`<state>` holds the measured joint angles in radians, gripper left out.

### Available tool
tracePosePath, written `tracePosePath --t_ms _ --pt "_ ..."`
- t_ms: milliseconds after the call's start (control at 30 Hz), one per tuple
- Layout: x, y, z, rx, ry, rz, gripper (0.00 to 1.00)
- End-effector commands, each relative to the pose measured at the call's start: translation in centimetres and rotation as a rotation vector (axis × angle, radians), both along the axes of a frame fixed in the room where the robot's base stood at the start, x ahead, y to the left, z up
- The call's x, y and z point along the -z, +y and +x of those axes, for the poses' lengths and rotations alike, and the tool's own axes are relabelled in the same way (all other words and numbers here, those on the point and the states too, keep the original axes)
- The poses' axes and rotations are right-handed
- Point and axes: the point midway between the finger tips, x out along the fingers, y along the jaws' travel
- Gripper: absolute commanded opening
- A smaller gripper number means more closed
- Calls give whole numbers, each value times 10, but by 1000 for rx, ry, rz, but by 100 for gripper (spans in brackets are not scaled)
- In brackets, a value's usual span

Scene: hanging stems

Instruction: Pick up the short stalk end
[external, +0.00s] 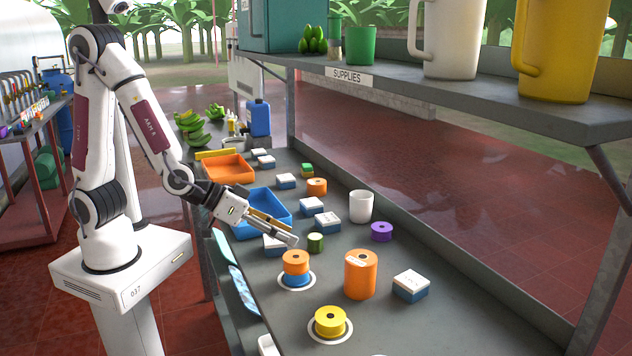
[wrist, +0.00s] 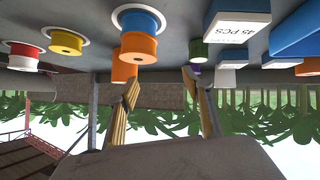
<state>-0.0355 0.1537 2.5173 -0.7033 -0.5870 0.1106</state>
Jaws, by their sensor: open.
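The short stalk end (external: 315,242) is a small green cylinder with a paler top, standing upright on the grey bench. It lies just beyond my fingertips, to their right in the external view. My gripper (external: 291,238) is open and empty, reaching out over the bench from the left. In the wrist view, which appears upside down, the stalk end (wrist: 198,50) is a dark green piece close to the tip of the right-hand finger. My gripper (wrist: 161,85) shows its two yellowish fingers spread apart there. Contact with the stalk end cannot be seen.
An orange spool on a blue one (external: 295,263) stands in front, with a tall orange roll (external: 360,274) and yellow spool (external: 330,322) nearby. White-and-blue boxes (external: 331,221), a white cup (external: 361,206) and a purple spool (external: 381,231) stand beyond. A blue tray (external: 241,230) is behind my gripper.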

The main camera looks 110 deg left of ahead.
Motion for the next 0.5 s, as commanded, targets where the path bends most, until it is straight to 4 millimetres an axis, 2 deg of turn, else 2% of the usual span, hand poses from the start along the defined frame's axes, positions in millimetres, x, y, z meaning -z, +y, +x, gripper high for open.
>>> tracePosePath --t_ms 33,300,500 --pt "7 8 -1 -27 3 17 50" --pt "28 48 -7 -145 1 143 50" --pt "37 65 -12 -179 14 224 50"
